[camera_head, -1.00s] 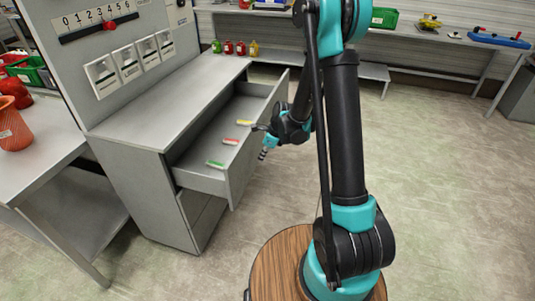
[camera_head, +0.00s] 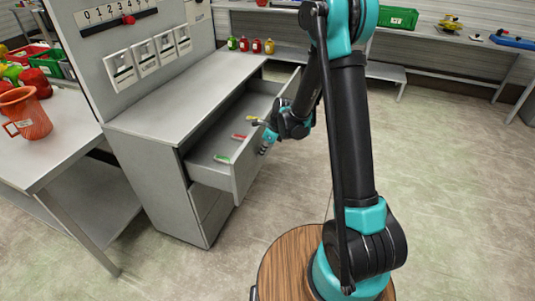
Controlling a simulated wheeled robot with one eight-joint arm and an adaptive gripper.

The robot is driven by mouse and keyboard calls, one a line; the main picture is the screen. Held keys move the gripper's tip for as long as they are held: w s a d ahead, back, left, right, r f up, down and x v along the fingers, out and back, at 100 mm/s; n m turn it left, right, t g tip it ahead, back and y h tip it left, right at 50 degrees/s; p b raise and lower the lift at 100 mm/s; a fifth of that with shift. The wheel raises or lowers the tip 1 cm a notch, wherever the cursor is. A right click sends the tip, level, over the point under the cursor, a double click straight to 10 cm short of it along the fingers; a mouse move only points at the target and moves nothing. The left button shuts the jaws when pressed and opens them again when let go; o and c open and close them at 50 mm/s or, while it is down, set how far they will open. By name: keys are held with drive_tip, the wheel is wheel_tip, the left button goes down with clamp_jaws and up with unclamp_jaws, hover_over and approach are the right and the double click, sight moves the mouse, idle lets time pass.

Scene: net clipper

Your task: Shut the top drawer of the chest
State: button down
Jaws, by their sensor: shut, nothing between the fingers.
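The grey chest (camera_head: 160,190) stands left of centre with its top drawer (camera_head: 208,172) pulled partly out. The drawer's front panel (camera_head: 248,168) faces right, toward my arm, and several small coloured items lie inside. My gripper (camera_head: 264,148) is at the outer side of the front panel, near the middle of its length and close to its top edge. It is shut with nothing in it. I cannot tell for sure whether it touches the panel. A dark part of it overlaps the panel's top edge in the picture. My wrist hides part of the panel's far half.
Below the top drawer is another, closed front (camera_head: 208,212). Small red, green and yellow bottles (camera_head: 250,45) stand at the back of the chest top. A table (camera_head: 60,150) with an orange jug (camera_head: 25,115) is at left. The floor (camera_head: 450,190) at right is clear.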

drive_tip(key=w+a, duration=0.4)
drive_tip(key=a, duration=0.7)
drive_tip(key=w+a, duration=0.4)
drive_tip(key=a, duration=0.7)
drive_tip(key=shift+a+r, duration=0.1)
drive_tip(key=shift+a, duration=0.05)
